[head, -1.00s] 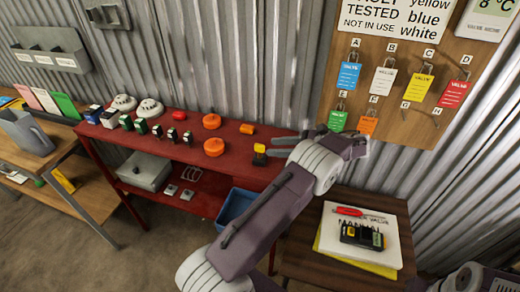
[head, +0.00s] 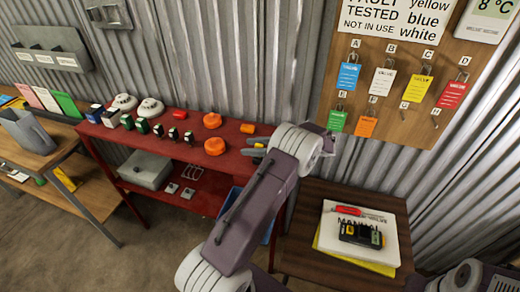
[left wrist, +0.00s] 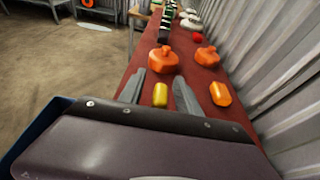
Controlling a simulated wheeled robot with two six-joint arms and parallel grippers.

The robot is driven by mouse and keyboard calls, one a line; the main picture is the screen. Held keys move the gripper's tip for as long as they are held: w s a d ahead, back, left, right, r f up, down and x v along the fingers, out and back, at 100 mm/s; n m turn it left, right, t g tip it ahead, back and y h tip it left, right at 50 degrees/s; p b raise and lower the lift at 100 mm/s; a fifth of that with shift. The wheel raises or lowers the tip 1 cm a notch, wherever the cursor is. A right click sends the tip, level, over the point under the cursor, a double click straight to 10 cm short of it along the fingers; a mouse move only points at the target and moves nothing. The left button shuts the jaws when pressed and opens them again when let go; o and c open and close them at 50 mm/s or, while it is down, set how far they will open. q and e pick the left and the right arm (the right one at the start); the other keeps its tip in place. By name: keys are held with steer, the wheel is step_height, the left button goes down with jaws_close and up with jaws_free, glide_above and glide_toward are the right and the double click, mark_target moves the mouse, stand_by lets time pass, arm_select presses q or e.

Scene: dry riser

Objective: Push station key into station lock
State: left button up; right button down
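A small yellow piece (left wrist: 160,94) stands on the red bench between the fingers of my left gripper (left wrist: 160,97) in the left wrist view. The fingers are apart, with a gap on either side of it. In the head view my left gripper (head: 256,147) is at the right end of the bench, and my arm hides most of the yellow piece. I cannot tell whether this piece is the station key. I cannot pick out the station lock. My right gripper is out of view.
A tag board (head: 400,130) hangs at right. A blue bin (left wrist: 35,135) sits beside the bench.

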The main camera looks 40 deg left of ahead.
arm_select(q)
jaws_close()
